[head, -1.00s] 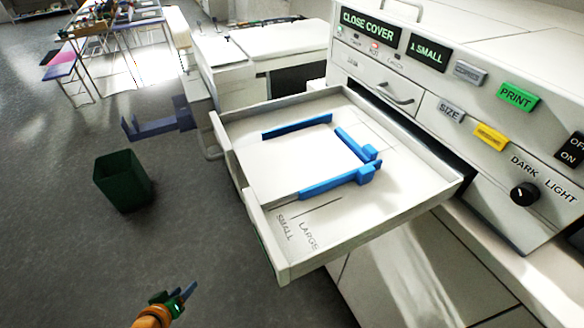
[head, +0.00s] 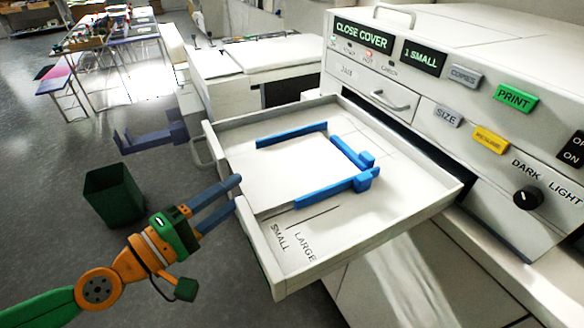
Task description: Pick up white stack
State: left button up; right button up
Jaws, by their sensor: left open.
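The white stack (head: 288,168) lies flat in the pulled-out paper drawer (head: 385,228), between blue guides (head: 330,188). It is nearly the same white as the drawer floor, so its edges are faint. My left gripper (head: 237,193) comes in from the lower left with its two blue-grey fingers apart and nothing between them. Its fingertips are at the drawer's left front wall, left of the stack. I cannot tell whether they touch the wall. My right gripper is out of view.
The copier (head: 450,50) with buttons and a dark knob (head: 528,197) stands behind the drawer. A green bin (head: 113,194) is on the floor at left. A dark blue-grey bracket (head: 152,137) sticks out beyond the drawer. Tables stand far back left.

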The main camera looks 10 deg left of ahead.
aim_at(251, 178)
pick_arm(q)
jog(key=shift+w, duration=0.4)
jog(key=shift+w+d+p, duration=0.2)
jog(key=shift+w+p, duration=0.15)
jog(key=shift+p, duration=0.1)
jog(key=p+x, duration=0.2)
jog(key=x, duration=0.1)
jog(key=shift+a+r+p, duration=0.15)
jog(key=shift+a+p, duration=0.05)
jog(key=shift+p, duration=0.15)
jog(key=shift+w+d+f, duration=0.3)
jog(key=shift+w+d, duration=0.1)
jog(key=shift+w, duration=0.05)
jog(key=shift+f, duration=0.1)
jog(key=shift+s, duration=0.1)
grip_shut()
